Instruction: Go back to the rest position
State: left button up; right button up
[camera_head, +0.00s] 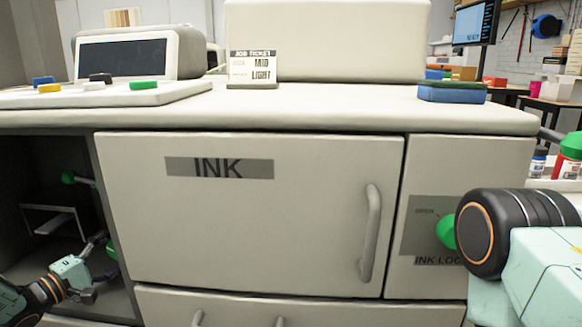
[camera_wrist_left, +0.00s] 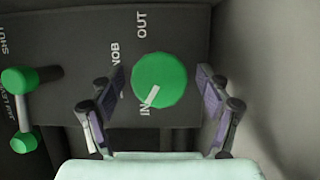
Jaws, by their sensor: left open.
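My left gripper (camera_head: 102,266) is in the open bay at the lower left of the head view. Its fingers stand apart on either side of a round green knob (camera_wrist_left: 160,80) in the left wrist view; whether they touch it I cannot tell. The knob's white pointer points toward the word IN, with OUT on the opposite side. The same knob shows partly in the head view (camera_head: 112,250). My right arm comes in from the right, in front of the ink lock panel (camera_head: 424,215); its gripper is not in view.
A green-ended lever (camera_wrist_left: 25,108) stands left of the knob, near the word SHUT. The bay's side walls are close to my left arm. The INK door (camera_head: 250,225) is shut. On top are a job ticket (camera_head: 252,69), a screen (camera_head: 125,58) and a blue sponge-like block (camera_head: 452,93).

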pick_arm(q)
jog(key=v, duration=1)
jog(key=shift+s+a, duration=0.1)
jog(key=shift+s, duration=0.3)
jog(key=x, duration=1.2)
jog(key=shift+r+m+p, duration=0.1)
jog(key=shift+m+p, duration=0.25)
jog(key=shift+m, duration=0.05)
jog(key=shift+m+g+y+p, duration=0.4)
jog(key=shift+m+g+p, duration=0.15)
jog(key=shift+m, duration=0.55)
jog(key=shift+m+y+p, duration=0.3)
jog(key=shift+m+p, duration=0.2)
jog(key=shift+m, duration=0.5)
jog(key=shift+m+g+y, duration=0.45)
jog(key=shift+m+y, duration=0.15)
jog(key=shift+m, duration=0.2)
jog(key=shift+a+m+y, duration=0.1)
jog(key=shift+m+y, duration=0.5)
jog(key=shift+m, duration=0.5)
jog(key=shift+f+m+g+y+b, duration=0.15)
jog(key=shift+m+y+b, duration=0.1)
jog(key=shift+m+y, duration=0.4)
jog(key=shift+f+m+g+y+b, duration=0.1)
jog(key=shift+m+g+y+b, duration=0.2)
jog(key=shift+m, duration=0.55)
jog(key=shift+m+t+y, duration=0.25)
jog(key=shift+m+y, duration=0.8)
jog(key=shift+m, duration=0.35)
